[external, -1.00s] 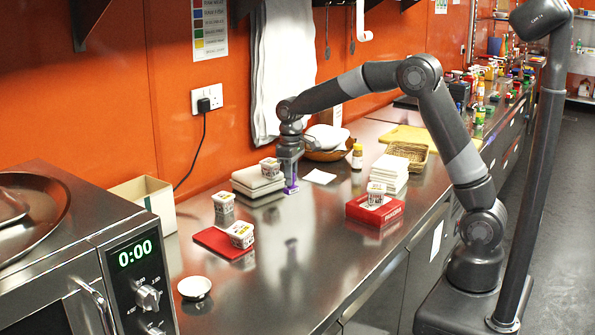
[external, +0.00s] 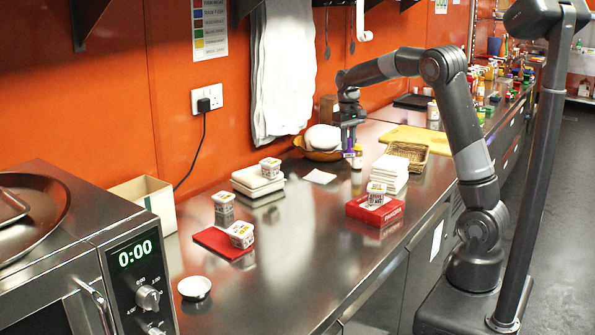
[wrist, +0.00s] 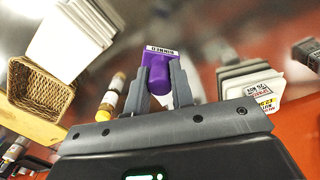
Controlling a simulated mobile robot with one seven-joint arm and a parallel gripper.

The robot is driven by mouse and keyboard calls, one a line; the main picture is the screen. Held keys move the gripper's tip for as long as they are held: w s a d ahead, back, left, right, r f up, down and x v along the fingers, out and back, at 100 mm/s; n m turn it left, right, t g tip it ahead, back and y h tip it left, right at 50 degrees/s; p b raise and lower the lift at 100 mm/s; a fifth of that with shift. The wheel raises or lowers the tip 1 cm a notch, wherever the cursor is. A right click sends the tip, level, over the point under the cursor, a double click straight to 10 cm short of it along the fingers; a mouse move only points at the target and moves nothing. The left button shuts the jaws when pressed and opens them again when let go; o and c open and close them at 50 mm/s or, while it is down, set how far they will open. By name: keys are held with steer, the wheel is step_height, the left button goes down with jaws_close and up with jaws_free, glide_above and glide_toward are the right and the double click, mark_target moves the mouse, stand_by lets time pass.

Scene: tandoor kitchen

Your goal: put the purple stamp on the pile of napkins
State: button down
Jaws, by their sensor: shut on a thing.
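My gripper (external: 349,147) is shut on the purple stamp (wrist: 160,70). In the wrist view the stamp sits between the two grey fingers (wrist: 162,88), its flat labelled end pointing away from the palm. In the external view the stamp is small and partly hidden at the fingertips, above the counter beside the small bottle. The pile of napkins (external: 390,168) is a white square stack to the right of my gripper, apart from it. It also shows at the upper left of the wrist view (wrist: 72,38).
The small bottle (external: 357,162) stands close to my gripper. A wicker basket (external: 408,153) is behind the napkins; a red box (external: 362,212) with a tub (external: 376,194) stands in front. A stack of pale containers (external: 257,184) is at left.

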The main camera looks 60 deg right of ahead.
steer(key=s+d+r+m, duration=0.3)
steer(key=s+d+m, duration=0.2)
steer(key=s+d, duration=0.55)
steer(key=s+d+r+m, duration=0.3)
steer(key=s+d+m, duration=0.1)
steer(key=s+d, duration=0.6)
glide_above(391, 161)
step_height(391, 161, down, 7)
steer(key=shift+s+a+f, duration=0.1)
steer(key=shift+a+f, duration=0.05)
steer(key=shift+f, duration=0.8)
steer(key=shift+a+f, duration=0.1)
steer(key=shift+f, duration=0.85)
steer(key=c, duration=1.3)
jaws_free()
steer(key=shift+f, duration=0.15)
steer(key=shift+o, duration=0.2)
